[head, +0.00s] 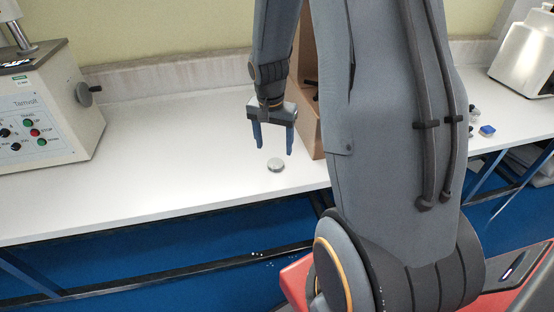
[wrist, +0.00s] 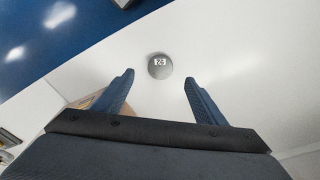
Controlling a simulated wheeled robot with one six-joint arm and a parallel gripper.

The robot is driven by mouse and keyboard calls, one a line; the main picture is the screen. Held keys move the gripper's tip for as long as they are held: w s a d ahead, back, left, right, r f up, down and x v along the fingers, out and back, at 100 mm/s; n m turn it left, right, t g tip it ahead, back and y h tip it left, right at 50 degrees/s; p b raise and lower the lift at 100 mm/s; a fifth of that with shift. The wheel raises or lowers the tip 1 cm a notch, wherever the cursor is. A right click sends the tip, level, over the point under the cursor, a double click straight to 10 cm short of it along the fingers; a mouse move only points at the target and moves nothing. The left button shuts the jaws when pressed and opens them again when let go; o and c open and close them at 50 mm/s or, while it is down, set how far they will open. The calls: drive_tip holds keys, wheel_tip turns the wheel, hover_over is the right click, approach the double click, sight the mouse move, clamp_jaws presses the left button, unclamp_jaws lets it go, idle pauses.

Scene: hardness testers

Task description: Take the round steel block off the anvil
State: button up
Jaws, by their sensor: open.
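The round steel block (head: 275,165) lies flat on the white bench top, near its front edge, in the head view. In the wrist view the steel block (wrist: 160,67) shows a label that seems to read 26, and sits just beyond and between the fingertips. My gripper (head: 272,151) is open and empty, pointing down above the block; its two blue fingers (wrist: 158,78) stand apart and do not appear to touch it. No anvil can be made out under the block.
A Tamvolt machine (head: 45,115) with a side knob stands at the left of the white bench (head: 170,150). A brown box-like piece (head: 308,95) stands behind my arm. A pale container (head: 525,55) and small items (head: 487,131) are at the right. The bench between machine and block is clear.

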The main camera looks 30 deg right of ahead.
sight(275, 163)
drive_tip(key=shift+w+d+f+p, duration=0.15)
drive_tip(key=shift+f+p, duration=0.25)
drive_tip(key=shift+f, duration=0.9)
drive_tip(key=shift+w+d+f+p, duration=0.2)
drive_tip(key=shift+f+p, duration=0.15)
drive_tip(key=shift+f, duration=0.95)
drive_tip(key=shift+w+d+f+p, duration=0.15)
drive_tip(key=shift+f+p, duration=0.25)
drive_tip(key=shift+f, duration=0.9)
drive_tip(key=c, duration=1.5)
drive_tip(key=shift+r, duration=0.1)
